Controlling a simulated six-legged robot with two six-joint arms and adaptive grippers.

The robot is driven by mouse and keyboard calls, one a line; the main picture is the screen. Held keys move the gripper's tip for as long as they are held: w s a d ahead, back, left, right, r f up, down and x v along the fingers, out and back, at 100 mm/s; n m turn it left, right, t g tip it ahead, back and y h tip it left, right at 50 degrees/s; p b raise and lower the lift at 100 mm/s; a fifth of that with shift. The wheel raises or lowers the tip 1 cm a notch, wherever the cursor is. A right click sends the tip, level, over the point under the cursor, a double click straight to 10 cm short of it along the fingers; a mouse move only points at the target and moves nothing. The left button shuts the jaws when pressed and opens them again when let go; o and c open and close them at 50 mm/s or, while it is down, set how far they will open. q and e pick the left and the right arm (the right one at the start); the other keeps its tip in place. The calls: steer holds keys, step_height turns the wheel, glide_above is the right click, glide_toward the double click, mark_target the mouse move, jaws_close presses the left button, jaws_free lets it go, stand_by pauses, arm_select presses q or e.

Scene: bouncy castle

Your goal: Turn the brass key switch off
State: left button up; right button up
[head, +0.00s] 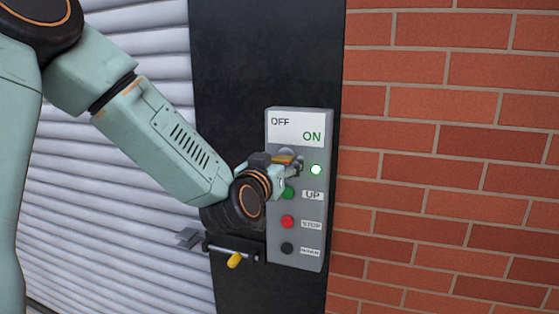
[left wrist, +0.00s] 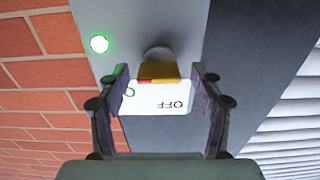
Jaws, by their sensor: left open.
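The brass key (left wrist: 158,71) sits on a round grey switch barrel below the OFF/ON label (head: 296,128) on the grey control box (head: 312,244). In the left wrist view the scene is upside down. The key lies crosswise there, with a small red mark towards the ON side. My left gripper (left wrist: 160,76) is open, with one finger on each side of the key and gaps between. In the head view my left gripper (head: 294,164) covers most of the key. A lamp (head: 316,169) beside the switch glows white-green. My right gripper is not in view.
Below the switch are a green UP button (head: 289,193), a red STOP button (head: 287,221) and a black button (head: 287,248). A crank with a yellow handle (head: 235,260) sticks out at lower left. Brick wall lies right, a ribbed shutter left.

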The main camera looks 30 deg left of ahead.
arm_select(q)
steer(key=shift+w+d, duration=0.1)
steer(key=shift+w, duration=0.1)
steer(key=shift+f, duration=0.1)
steer(key=c, duration=0.9)
steer(key=shift+c, duration=1.2)
